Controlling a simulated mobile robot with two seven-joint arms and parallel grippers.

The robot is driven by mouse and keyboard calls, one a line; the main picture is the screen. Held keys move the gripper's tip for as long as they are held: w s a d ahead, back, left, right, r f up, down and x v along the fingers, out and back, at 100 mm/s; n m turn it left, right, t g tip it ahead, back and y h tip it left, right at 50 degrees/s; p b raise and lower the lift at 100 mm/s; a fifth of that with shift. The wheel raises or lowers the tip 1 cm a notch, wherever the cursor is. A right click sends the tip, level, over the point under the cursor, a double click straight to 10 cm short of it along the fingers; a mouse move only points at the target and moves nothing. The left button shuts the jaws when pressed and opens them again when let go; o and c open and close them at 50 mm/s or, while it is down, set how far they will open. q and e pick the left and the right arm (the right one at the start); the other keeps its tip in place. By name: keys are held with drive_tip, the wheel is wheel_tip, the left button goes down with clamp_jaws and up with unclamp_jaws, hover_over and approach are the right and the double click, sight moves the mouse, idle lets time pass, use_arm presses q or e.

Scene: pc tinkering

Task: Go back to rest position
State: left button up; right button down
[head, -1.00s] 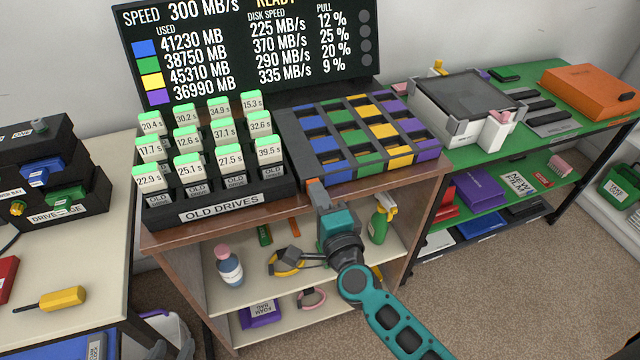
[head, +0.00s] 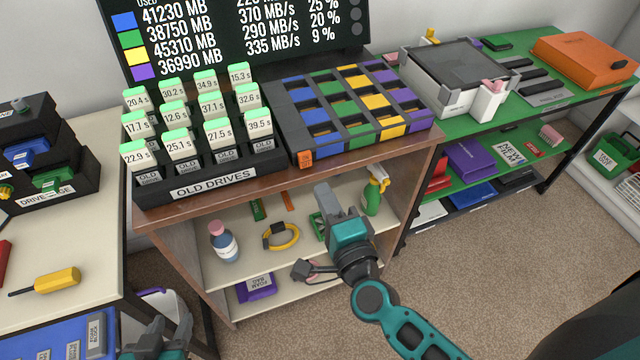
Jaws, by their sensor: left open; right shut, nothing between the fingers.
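My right gripper (head: 323,192) is shut and empty. It hangs in front of the open shelf of the brown cabinet, below the drive tray's front edge and apart from it. My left gripper (head: 160,335) shows only partly at the bottom left edge, low beside the left table; it is open, with nothing seen between its fingers.
The brown cabinet (head: 290,174) carries the black OLD DRIVES rack (head: 213,187) and the coloured drive tray (head: 302,140), with an orange piece (head: 305,159) at its front corner. A screwdriver (head: 55,281) lies on the left table. Carpet (head: 480,255) is clear at right.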

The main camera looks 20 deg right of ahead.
idle(0.5)
drive_tip(key=s+d+f+n+g, duration=0.2)
drive_tip(key=s+f+n+g, duration=0.1)
drive_tip(key=n, duration=0.7)
drive_tip(key=s+d+f+n+g+y+p, duration=0.1)
drive_tip(key=s+f+n+g, duration=0.3)
drive_tip(key=n, duration=0.6)
wheel_tip(320, 180, down, 3)
drive_tip(key=s, duration=0.2)
drive_tip(key=shift+s+d+f, duration=0.15)
drive_tip(key=shift+s+d, duration=0.15)
drive_tip(key=shift+d, duration=0.05)
idle(4.8)
